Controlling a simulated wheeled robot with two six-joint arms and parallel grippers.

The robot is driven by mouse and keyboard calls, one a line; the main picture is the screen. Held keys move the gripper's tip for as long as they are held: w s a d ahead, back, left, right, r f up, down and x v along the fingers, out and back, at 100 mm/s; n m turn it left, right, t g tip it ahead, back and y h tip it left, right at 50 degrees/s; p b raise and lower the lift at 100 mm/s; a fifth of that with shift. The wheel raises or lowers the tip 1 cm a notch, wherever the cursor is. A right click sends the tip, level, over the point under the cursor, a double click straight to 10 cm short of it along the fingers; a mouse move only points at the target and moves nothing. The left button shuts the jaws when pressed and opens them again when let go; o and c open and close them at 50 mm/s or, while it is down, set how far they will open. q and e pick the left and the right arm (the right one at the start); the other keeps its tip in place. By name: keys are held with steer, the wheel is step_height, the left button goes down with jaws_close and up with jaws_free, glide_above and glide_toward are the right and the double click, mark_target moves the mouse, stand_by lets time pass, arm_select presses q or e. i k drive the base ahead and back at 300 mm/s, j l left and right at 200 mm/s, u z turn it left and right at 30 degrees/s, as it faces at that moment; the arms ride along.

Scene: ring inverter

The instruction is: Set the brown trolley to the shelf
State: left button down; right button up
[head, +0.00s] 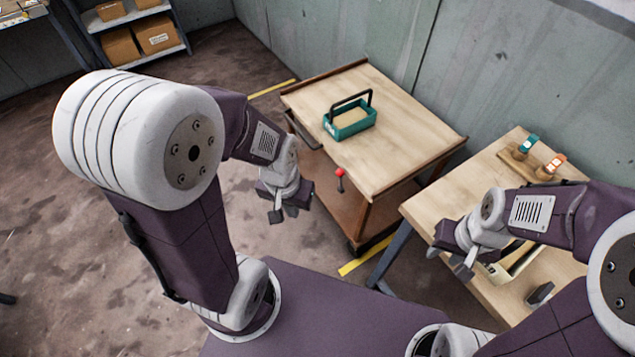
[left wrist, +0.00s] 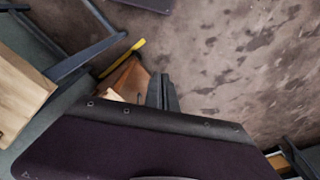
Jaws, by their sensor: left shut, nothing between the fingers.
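The brown trolley (head: 398,140) stands in the middle of the head view, with a pale wooden top, brown edging and a lower deck (head: 325,188). A red-knobbed lever (head: 340,178) shows at its near side. Part of the trolley also shows in the left wrist view (left wrist: 130,78). The grey shelf (head: 128,18) is at the upper left of the head view. My left gripper (head: 283,213) is shut and empty, in front of the trolley's near left side and apart from the lever. My right gripper (head: 449,263) is open over the workbench's left edge, with nothing seen between its fingers.
A teal tote (head: 350,124) with a dark handle sits on the trolley top. A wooden workbench (head: 425,207) stands close to the trolley's right. Cardboard boxes (head: 158,35) sit on the shelf. Walls are behind the trolley. Open floor (head: 60,190) lies to the left.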

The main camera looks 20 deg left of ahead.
mark_target(380, 163)
steer(key=i+j, duration=0.4)
steer(key=j, duration=0.15)
steer(key=i+j, duration=0.45)
steer(key=j, duration=0.1)
